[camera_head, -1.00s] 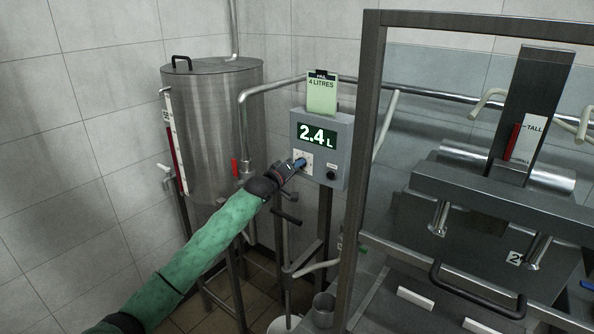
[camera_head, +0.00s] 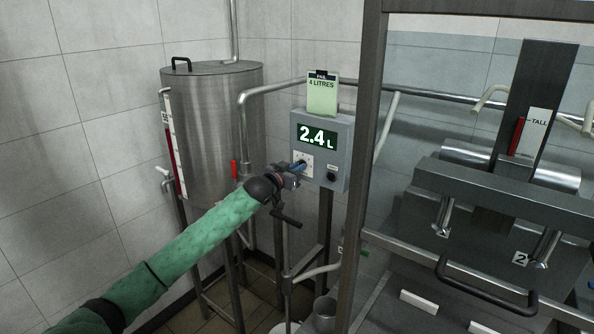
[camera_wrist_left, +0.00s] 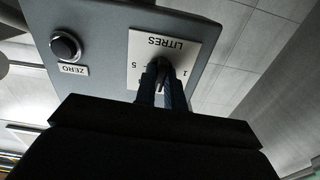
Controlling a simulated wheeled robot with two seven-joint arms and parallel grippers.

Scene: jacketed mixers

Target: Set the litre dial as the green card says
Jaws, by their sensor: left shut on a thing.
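The green card (camera_head: 322,97) above the grey control box (camera_head: 343,143) reads "4 LITRES". The box's display (camera_head: 317,137) reads 2.4 L. My left gripper (camera_head: 298,167) reaches the white dial plate on the box's front. In the left wrist view its two fingers (camera_wrist_left: 162,92) are shut on the litre dial, and the dial itself is mostly hidden between them. The plate (camera_wrist_left: 190,52) appears upside down there, marked LITRES, with 5 and 1 at its sides. My right gripper is not in view.
A black ZERO button (camera_head: 332,172) sits right of the dial; it also shows in the left wrist view (camera_wrist_left: 66,46). A steel tank (camera_head: 212,130) with a red-lever valve stands left. A dark frame post (camera_head: 364,160) rises close right of the box.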

